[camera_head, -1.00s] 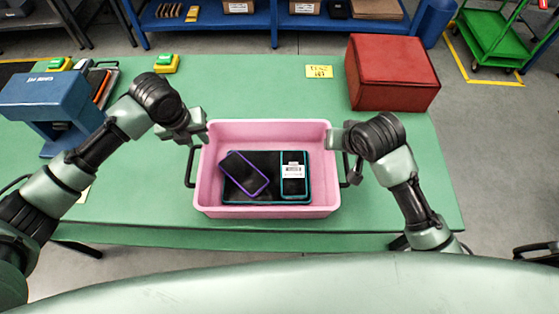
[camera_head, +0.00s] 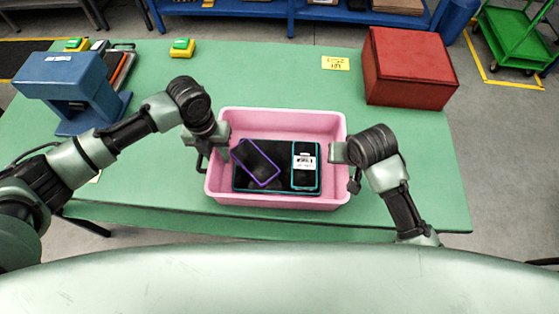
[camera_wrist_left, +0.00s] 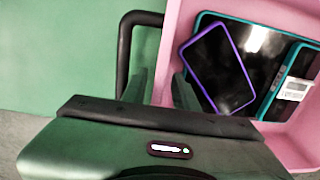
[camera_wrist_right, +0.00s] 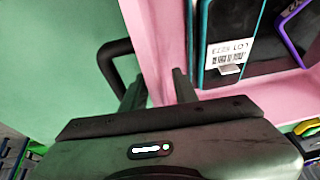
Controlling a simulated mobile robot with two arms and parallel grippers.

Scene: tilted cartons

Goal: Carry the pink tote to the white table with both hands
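The pink tote (camera_head: 280,115) stands on the green table, seen from above in the head view. It holds a dark tablet with a teal edge, a purple-rimmed phone (camera_head: 256,162) and a teal-rimmed phone with a white label (camera_head: 305,165). My left gripper (camera_head: 207,147) is at the tote's left wall; in the left wrist view its spread fingers (camera_wrist_left: 160,88) straddle the rim beside a black handle (camera_wrist_left: 124,50). My right gripper (camera_head: 346,167) is at the right wall, its spread fingers (camera_wrist_right: 157,90) likewise on either side of the rim. No white table is in view.
A red box (camera_head: 409,68) stands at the table's back right, by a yellow label (camera_head: 335,62). A blue stand (camera_head: 70,88) is at the left, with a yellow-green block (camera_head: 182,47) behind. A green cart (camera_head: 510,35) stands beyond.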

